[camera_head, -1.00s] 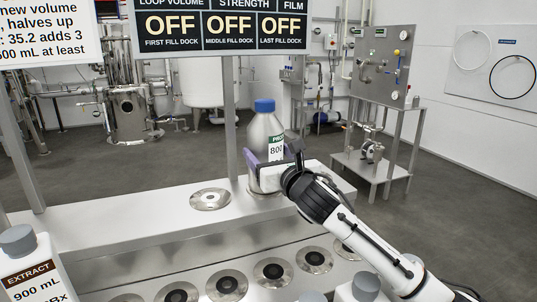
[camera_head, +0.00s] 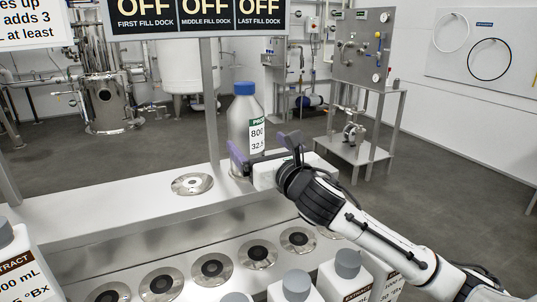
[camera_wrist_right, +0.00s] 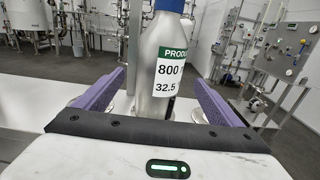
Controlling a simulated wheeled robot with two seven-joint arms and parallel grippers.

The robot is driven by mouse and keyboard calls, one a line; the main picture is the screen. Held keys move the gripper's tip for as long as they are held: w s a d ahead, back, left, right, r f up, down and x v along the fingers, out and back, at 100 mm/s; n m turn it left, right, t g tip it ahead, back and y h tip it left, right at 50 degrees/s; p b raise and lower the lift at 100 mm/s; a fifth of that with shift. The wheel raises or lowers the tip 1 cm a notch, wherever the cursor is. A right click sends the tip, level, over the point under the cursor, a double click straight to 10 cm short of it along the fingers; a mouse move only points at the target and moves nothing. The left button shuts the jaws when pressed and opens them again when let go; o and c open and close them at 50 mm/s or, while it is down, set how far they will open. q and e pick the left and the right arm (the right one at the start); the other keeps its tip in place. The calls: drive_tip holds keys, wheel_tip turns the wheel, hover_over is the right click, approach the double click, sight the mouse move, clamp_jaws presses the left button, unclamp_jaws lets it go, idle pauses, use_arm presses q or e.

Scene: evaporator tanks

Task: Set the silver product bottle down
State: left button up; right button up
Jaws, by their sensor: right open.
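The silver product bottle (camera_head: 243,125) has a blue cap and a label reading 800 and 32.5. It stands upright on the raised white shelf (camera_head: 130,208), to the right of an empty round metal dock (camera_head: 192,184). My right gripper (camera_head: 262,150) is open at the bottle, its purple fingers spread apart. In the right wrist view the bottle (camera_wrist_right: 163,70) stands between and beyond the open fingers (camera_wrist_right: 155,95), with gaps on both sides. The bottle's base is partly hidden by the gripper. My left gripper is not in view.
Several round docks (camera_head: 211,269) line the lower ledge. White extract bottles with grey caps (camera_head: 297,285) stand at the front, below my right arm, and another (camera_head: 22,262) at the left. A post (camera_head: 210,105) holding the sign rises behind the shelf.

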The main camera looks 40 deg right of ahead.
drive_tip(key=v, duration=0.5)
drive_tip(key=shift+s+a, duration=0.1)
drive_tip(key=shift+s, duration=0.2)
